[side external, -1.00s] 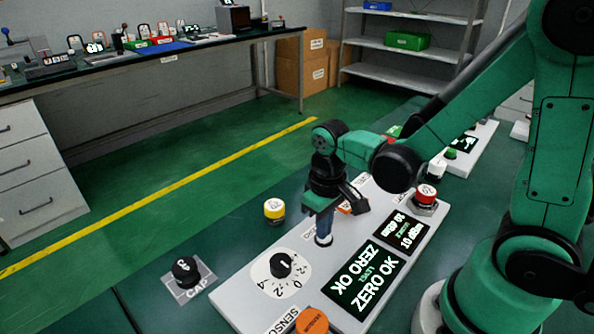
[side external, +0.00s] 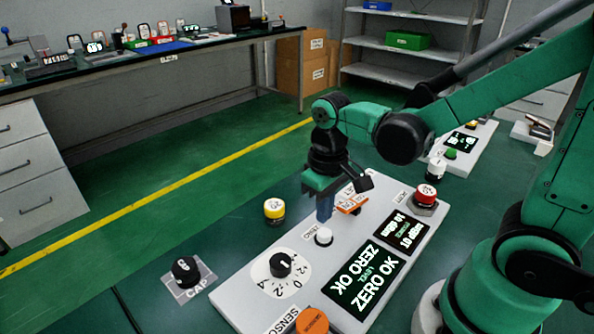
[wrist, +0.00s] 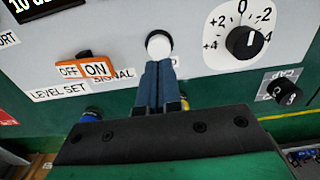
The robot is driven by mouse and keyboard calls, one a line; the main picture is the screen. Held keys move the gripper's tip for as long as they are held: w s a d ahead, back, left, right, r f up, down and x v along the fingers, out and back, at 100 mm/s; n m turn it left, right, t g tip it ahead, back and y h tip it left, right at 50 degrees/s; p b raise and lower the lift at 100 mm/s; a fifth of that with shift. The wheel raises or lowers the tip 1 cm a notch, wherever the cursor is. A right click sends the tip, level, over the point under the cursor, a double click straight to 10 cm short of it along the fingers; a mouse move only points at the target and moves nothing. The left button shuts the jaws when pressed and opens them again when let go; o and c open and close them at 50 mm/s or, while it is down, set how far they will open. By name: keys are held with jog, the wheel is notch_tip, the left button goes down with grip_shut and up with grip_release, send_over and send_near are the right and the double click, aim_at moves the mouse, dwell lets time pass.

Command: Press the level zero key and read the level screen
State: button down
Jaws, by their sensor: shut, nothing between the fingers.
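The white round zero key (side external: 324,237) sits on the pale panel (side external: 232,300), with a label partly hidden beside it. In the wrist view, the key (wrist: 159,44) is just beyond my fingertips. My gripper (side external: 324,217) is shut and empty, pointing down, with its blue fingers a little above the key and apart from it. It also shows in the wrist view (wrist: 158,72). The level screen (side external: 366,276) is lit and reads "ZERO OK" beside the word "LEVEL", with the text shown twice, once in each direction.
A second small screen (side external: 403,232) shows a dBm reading. An orange ON/OFF switch (wrist: 84,69), a black dial (side external: 281,264), a red button (side external: 426,194), a yellow-topped knob (side external: 274,210) and an orange sensor cap (side external: 312,321) are around the key. A black CAP knob (side external: 185,270) stands left of the panel.

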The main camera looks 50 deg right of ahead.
aim_at(321, 230)
notch_tip(321, 230, up, 10)
jog(key=shift+f, duration=0.15)
dwell(0.3)
dwell(0.5)
jog(key=f+t, duration=0.1)
jog(key=t, duration=0.1)
jog(key=f+t, duration=0.1)
jog(key=t, duration=0.1)
jog(key=f+t, duration=0.1)
jog(key=t, duration=0.2)
jog(key=shift+w, duration=0.2)
